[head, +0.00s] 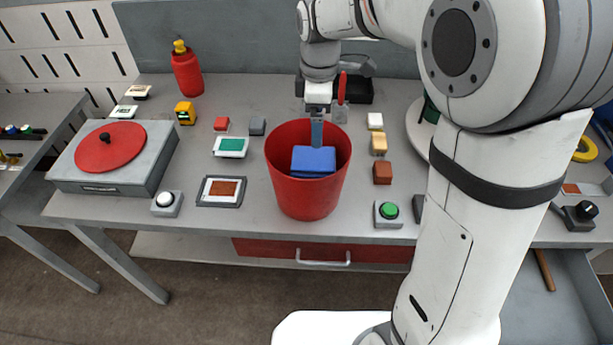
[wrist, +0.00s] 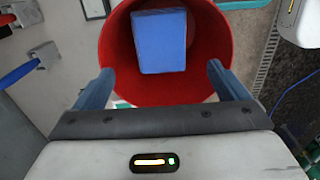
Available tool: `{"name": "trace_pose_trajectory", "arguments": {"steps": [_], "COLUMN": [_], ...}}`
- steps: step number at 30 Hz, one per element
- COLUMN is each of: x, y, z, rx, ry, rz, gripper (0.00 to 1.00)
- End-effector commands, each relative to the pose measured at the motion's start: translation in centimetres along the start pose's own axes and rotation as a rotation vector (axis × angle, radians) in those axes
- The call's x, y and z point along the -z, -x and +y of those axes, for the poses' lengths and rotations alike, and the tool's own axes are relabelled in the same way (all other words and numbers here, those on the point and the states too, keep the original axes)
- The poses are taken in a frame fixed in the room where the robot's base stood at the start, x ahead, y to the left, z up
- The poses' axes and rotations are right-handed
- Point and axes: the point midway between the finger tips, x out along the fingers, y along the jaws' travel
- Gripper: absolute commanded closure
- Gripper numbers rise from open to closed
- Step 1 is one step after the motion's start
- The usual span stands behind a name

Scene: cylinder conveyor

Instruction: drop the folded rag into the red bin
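The folded rag (head: 313,161) is a blue rectangular pad inside the mouth of the red bin (head: 306,200). In the wrist view the rag (wrist: 160,42) lies within the round rim of the bin (wrist: 118,72). My gripper (head: 317,143) points down over the bin, its fingers just above the rag. In the wrist view my gripper (wrist: 161,68) has its fingers spread wide, with gaps between them and the rag on both sides. I cannot tell whether the rag rests on the bin's floor, which is hidden.
The bin stands on the grey workbench (head: 120,209). A green button (head: 389,211) and a brown block (head: 382,173) are right of it. A framed brown card (head: 221,190) and a white-green card box (head: 231,146) are left. A red-topped turntable-like device (head: 110,148) stands far left.

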Motion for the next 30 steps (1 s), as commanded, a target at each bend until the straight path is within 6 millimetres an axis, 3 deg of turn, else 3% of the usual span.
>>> {"name": "trace_pose_trajectory", "arguments": {"steps": [11,21,30], "x": [0.1,0.1,0.1], "y": [0.6,6.0,7.8], "z": [0.0,0.0,-0.1], "rx": [-0.002,-0.003,0.001], "ry": [0.001,0.001,0.002], "rz": [0.001,0.001,0.0], "gripper": [0.0,0.0,0.0]}}
